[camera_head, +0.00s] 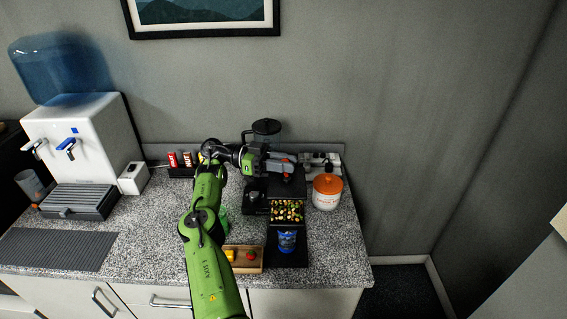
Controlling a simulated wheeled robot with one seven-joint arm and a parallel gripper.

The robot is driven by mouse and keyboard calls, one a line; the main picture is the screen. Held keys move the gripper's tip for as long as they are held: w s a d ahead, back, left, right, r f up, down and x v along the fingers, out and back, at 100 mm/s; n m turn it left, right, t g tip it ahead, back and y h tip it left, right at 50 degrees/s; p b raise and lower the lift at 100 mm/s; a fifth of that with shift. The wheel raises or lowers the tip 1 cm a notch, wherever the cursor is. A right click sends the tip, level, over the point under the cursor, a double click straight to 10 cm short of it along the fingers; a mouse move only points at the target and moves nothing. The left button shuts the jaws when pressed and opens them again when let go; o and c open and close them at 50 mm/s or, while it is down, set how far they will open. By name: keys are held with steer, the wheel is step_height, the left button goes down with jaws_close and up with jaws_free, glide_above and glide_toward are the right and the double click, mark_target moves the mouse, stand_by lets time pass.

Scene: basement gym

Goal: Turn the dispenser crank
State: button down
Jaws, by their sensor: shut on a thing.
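My gripper (290,167) is at the dispenser's front, just below the hopper, shut on the crank. The crank is mostly hidden behind the jaws, so its angle cannot be told. Below is a black tray (272,211) full of mixed colourful pieces. A blue cup (287,241) stands on the dark base in front of it.
A white jar with an orange lid (327,191) stands close on the right. A wooden tray (245,266) with yellow and red items lies at the front edge. Small packets (186,160) stand behind my arm. A water cooler (75,140) is at left.

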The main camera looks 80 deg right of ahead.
stand_by(0.4)
steer(key=c, duration=1)
jaws_free()
steer(key=shift+s, duration=0.1)
